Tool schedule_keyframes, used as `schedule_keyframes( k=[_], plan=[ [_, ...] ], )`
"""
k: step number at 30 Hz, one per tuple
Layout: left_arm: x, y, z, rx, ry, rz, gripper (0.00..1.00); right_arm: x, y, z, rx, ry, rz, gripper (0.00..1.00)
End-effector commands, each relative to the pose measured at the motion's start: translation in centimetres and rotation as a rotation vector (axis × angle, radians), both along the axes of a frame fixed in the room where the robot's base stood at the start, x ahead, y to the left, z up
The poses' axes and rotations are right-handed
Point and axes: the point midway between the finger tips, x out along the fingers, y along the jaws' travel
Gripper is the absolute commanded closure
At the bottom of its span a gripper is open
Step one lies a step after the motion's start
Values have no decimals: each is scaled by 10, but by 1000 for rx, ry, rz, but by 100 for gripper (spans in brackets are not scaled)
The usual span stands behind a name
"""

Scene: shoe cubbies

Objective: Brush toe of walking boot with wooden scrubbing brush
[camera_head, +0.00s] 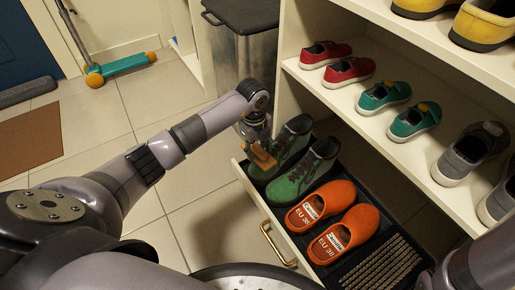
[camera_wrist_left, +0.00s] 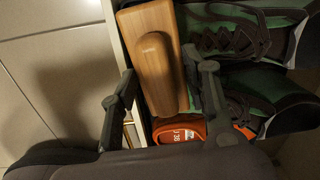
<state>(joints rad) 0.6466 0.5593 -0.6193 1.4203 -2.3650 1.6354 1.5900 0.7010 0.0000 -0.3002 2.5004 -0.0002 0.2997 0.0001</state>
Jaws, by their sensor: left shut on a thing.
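A pair of green and black walking boots (camera_head: 302,174) stands in the pulled-out drawer, and their green sides and dark laces show in the left wrist view (camera_wrist_left: 232,38). My left gripper (camera_head: 258,138) is over the drawer's front left corner, shut on a wooden scrubbing brush (camera_head: 264,157). The brush is beside the toe of the left-hand boot; I cannot tell whether they touch. In the left wrist view the brush's wooden back and raised grip (camera_wrist_left: 154,72) show between the fingers, and its bristles are hidden. My right gripper is out of view.
Shelves (camera_head: 330,95) with red, teal and grey shoes rise behind. A grey bin (camera_head: 242,55) stands behind my left gripper. Tiled floor at left is mostly clear.

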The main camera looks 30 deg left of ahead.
Motion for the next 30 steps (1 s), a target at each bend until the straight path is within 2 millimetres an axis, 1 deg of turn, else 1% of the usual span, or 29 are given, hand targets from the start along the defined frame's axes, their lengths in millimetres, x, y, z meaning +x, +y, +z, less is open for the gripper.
schedule_keyframes(
  k=[14,30],
  plan=[
    [0,0,0,0,-1,0,79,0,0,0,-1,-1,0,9],
    [1,0,-10,0,0,-1,79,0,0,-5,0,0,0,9]
  ],
)
